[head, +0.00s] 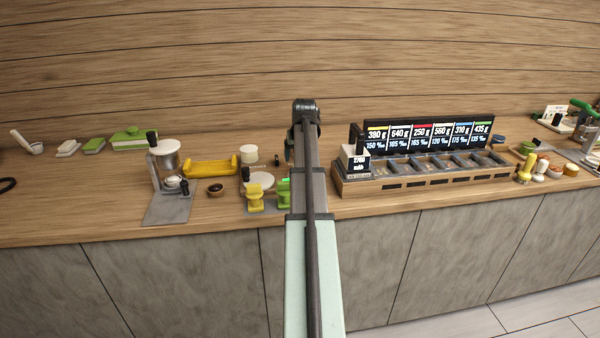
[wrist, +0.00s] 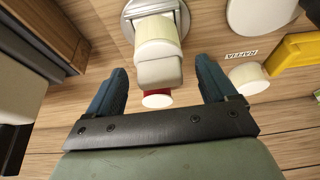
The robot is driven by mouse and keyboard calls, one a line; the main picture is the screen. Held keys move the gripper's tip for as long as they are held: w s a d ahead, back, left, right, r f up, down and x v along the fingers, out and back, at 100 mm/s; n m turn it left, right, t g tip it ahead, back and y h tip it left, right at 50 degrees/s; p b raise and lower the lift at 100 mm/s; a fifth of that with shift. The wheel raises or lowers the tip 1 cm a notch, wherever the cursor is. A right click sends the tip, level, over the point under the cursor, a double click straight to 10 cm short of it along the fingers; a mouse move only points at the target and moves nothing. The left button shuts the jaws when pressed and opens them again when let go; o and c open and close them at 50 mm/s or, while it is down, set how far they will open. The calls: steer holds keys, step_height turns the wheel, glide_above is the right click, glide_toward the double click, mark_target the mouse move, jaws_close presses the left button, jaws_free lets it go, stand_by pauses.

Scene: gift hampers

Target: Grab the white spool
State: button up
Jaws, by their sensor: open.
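My gripper (wrist: 165,90) is open and empty, its two dark blue fingers apart in the wrist view. Ahead of and between the fingertips is a white piece (wrist: 158,38) with a rounded cream end and a paler blocky part, over a round grey metal plate (wrist: 184,14). A short white cylinder (wrist: 248,78) lies to the right, just beyond the right finger, near a label. A white cylinder (head: 249,153) also shows beside the yellow tray in the head view. I cannot tell for sure which one is the white spool. My arm hides the gripper's surroundings in the head view.
A small red-sided, white-topped piece (wrist: 157,99) sits between the fingers. A yellow tray (head: 210,167) and a dispenser stand (head: 165,175) are to the left. Yellow (head: 255,198) and green (head: 283,190) pieces stand near the front edge. A wooden rack (head: 425,176) is right.

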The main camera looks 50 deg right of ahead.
steer(key=shift+x, duration=1.4)
steer(key=shift+s+a, duration=0.1)
steer(key=shift+c, duration=0.4)
steer(key=c, duration=1)
steer(key=shift+o, duration=0.2)
